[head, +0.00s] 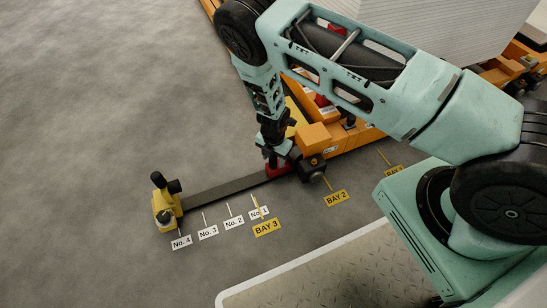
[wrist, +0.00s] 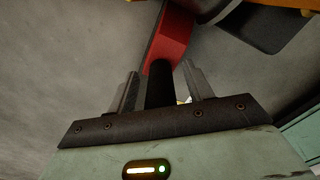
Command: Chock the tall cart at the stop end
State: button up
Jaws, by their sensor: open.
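The orange cart (head: 349,136) stands on the dark floor rail (head: 228,188), with a tall pale load (head: 455,28) above it. A red chock (head: 279,170) sits at the rail close to the cart's near end; it also shows in the wrist view (wrist: 172,34). My gripper (head: 272,153) is down at the chock. In the wrist view my gripper (wrist: 162,88) is open, with the chock's black upright handle (wrist: 160,84) between its fingers. I cannot tell whether the fingers touch it. The yellow stop (head: 166,208) with a black bumper stands at the rail's left end.
White labels No. 1 (head: 259,212) to No. 4 (head: 181,242) and yellow signs BAY 3 (head: 267,228) and BAY 2 (head: 337,198) lie along the rail's near side. A pale-edged metal plate (head: 330,284) is in front. The floor at the left is clear.

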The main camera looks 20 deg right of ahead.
notch_tip(320, 180, up, 17)
jog(key=p, duration=0.8)
jog(key=shift+p, duration=0.3)
